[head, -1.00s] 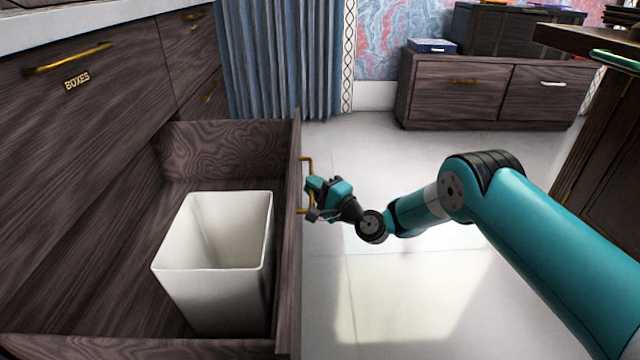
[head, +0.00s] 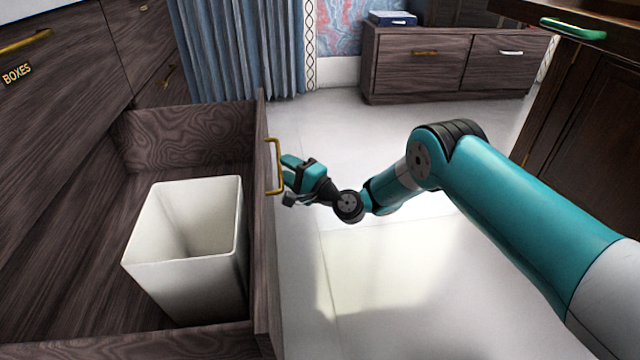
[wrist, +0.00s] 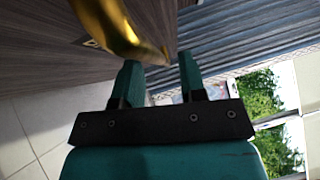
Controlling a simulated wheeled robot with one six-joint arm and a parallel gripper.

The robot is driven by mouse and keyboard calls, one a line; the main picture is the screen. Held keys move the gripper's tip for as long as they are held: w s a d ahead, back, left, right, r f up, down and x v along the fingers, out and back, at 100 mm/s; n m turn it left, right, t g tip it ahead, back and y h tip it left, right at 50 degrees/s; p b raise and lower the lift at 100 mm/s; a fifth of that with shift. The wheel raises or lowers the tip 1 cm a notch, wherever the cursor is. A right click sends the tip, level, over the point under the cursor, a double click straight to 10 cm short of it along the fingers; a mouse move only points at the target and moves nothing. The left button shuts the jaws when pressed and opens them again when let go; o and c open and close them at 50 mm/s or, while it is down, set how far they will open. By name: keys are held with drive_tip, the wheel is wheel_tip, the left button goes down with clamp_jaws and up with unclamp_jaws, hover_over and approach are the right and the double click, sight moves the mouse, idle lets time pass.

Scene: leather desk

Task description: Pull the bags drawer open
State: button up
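A dark wood drawer (head: 262,230) stands pulled well out from the cabinet in the head view. The handle (wrist: 115,28) shows beyond the left finger, close to the tips.
A white bin (head: 190,245) stands inside the drawer. A closed drawer labelled BOXES (head: 17,74) is above it. A low cabinet (head: 440,65) stands at the back, and a dark desk (head: 580,110) at the right. The pale floor (head: 400,290) right of the drawer is clear.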

drive_tip(key=p+v, duration=1.5)
drive_tip(key=p, duration=0.6)
drive_tip(key=shift+s+d+p, duration=0.2)
drive_tip(key=shift+d+p, duration=0.1)
drive_tip(key=shift+p, duration=0.1)
